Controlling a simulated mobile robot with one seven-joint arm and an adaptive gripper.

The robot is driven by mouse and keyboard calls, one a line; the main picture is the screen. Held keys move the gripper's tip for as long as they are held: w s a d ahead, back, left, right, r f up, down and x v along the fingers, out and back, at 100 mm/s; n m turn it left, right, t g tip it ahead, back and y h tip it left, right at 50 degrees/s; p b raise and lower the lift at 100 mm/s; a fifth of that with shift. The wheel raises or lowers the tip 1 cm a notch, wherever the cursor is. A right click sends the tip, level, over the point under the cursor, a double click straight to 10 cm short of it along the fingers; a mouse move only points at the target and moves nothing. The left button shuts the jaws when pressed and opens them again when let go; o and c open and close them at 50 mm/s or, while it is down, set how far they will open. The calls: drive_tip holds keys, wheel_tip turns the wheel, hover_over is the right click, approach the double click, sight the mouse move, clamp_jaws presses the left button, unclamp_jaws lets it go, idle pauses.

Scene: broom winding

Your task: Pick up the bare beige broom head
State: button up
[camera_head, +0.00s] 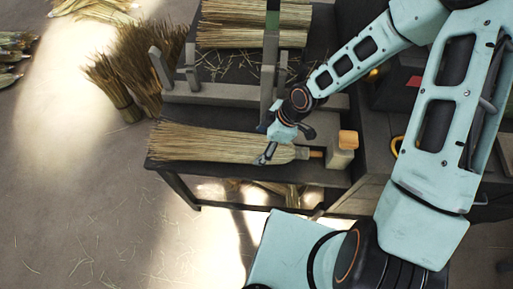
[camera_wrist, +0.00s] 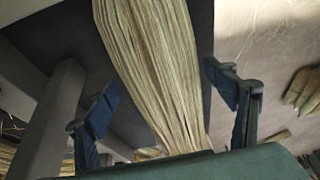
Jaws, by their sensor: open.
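The bare beige broom head (camera_head: 210,143) lies flat along the front of the dark bench, its bristles fanned to the left and its narrow end to the right. My gripper (camera_head: 272,146) is over its narrower right part, with one finger at the near side. In the wrist view, the broom head (camera_wrist: 158,65) runs between the two fingers of my open gripper (camera_wrist: 168,105). A gap shows beside each finger. The palm hides the broom's narrow end, and I cannot tell how far down the fingers reach.
A wooden block with an orange top (camera_head: 343,150) stands right of the broom head. A grey rail with upright posts (camera_head: 215,94) runs behind it. Straw bundles (camera_head: 250,38) lie farther back, and upright bundles (camera_head: 135,70) stand at left.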

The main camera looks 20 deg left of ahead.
drive_tip(key=shift+x, duration=1.55)
drive_tip(key=shift+s, duration=0.1)
drive_tip(key=shift+c, duration=0.7)
drive_tip(key=c, duration=1.6)
drive_tip(key=shift+r, duration=0.1)
drive_tip(key=shift+a+r, duration=0.1)
